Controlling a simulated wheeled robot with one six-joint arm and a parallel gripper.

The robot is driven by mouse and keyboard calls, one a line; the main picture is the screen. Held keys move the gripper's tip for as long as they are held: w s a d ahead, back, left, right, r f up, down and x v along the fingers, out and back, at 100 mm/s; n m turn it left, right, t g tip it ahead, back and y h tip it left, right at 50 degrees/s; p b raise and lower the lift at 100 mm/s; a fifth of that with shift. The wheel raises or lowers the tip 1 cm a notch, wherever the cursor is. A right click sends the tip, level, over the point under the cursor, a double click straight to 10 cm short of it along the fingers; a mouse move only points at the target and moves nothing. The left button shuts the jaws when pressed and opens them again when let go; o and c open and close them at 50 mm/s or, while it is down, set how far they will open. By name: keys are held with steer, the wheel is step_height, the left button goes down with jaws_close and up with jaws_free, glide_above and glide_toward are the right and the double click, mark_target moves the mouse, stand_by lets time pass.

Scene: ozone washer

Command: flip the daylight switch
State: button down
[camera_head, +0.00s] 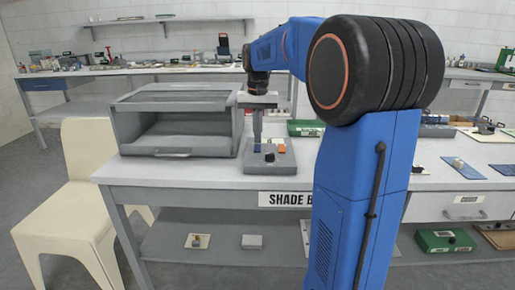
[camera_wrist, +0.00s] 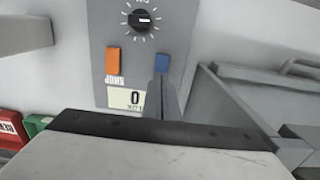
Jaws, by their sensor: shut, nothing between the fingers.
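A grey control box (camera_head: 268,166) sits on the table beside the grey cabinet. In the wrist view, the box's face (camera_wrist: 182,20) carries a black dial, an orange switch (camera_wrist: 112,60) with an upside-down label that seems to read SHOP, and a blue switch (camera_wrist: 162,61). No daylight label can be read; my fingers cover the area beside the blue switch. My gripper (camera_head: 257,142) points down over the box. Its shut, empty fingertips (camera_wrist: 160,85) are right by the blue switch; I cannot tell whether they touch it.
The open-fronted grey cabinet (camera_head: 180,105) stands close on the left of the box. A display (camera_wrist: 126,98) showing 0 is on the box. A green case (camera_head: 305,128) lies behind it. A cream chair (camera_head: 75,210) stands at the left.

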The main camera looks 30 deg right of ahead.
mark_target(258, 145)
steer(key=shift+f, duration=0.7)
stand_by(0.6)
step_height(258, 145, up, 7)
stand_by(1.0)
stand_by(0.4)
